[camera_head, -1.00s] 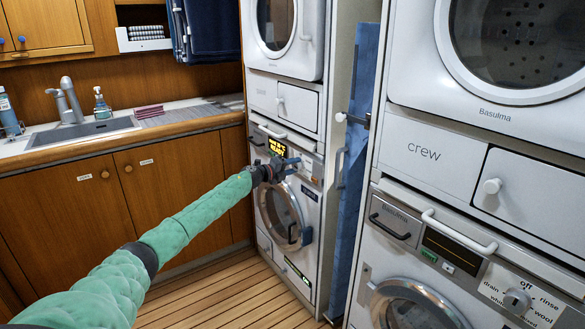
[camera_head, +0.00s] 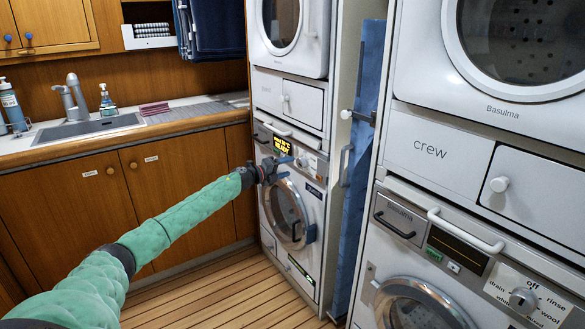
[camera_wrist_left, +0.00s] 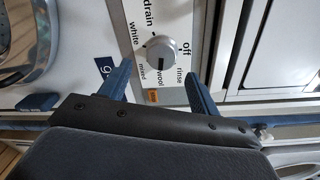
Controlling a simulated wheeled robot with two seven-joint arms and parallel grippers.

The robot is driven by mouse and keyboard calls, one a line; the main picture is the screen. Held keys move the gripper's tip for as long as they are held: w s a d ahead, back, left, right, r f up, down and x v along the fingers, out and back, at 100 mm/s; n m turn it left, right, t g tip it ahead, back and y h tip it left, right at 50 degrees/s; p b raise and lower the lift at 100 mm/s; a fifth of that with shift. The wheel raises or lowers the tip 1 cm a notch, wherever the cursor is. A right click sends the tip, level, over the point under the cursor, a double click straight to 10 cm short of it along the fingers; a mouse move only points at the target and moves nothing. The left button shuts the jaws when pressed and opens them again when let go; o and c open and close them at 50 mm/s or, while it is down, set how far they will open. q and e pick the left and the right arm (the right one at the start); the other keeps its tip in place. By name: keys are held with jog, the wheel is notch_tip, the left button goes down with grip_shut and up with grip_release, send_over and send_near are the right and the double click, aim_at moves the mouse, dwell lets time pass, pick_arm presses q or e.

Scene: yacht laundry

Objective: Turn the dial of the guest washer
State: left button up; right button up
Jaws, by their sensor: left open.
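The guest washer (camera_head: 312,207) is the lower white machine in the far stack, with a round door and a lit yellow display (camera_head: 282,145). Its dial (camera_wrist_left: 160,52) is a round dark-and-silver knob in the left wrist view, ringed by words such as "off", "rinse", "wool", "mixed", "white" and "drain". My left gripper (camera_head: 284,168) is in front of the panel, just below the dial in the head view. In the left wrist view its blue fingers (camera_wrist_left: 157,76) are spread apart, one on each side below the dial, with nothing between them.
The crew washer (camera_head: 458,262) stands nearer on the right, with its own dial (camera_head: 522,301). A blue board (camera_head: 357,185) stands upright between the stacks. The sink counter (camera_head: 75,150) is at the left. The wooden floor (camera_head: 215,290) in front is clear.

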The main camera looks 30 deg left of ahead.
pick_arm(q)
jog(key=shift+v, duration=1)
pick_arm(e)
jog(key=shift+s+f, duration=0.2)
jog(key=shift+f, duration=0.5)
jog(key=shift+w+r, duration=0.15)
jog(key=shift+r, duration=0.15)
jog(key=shift+d+f, duration=0.1)
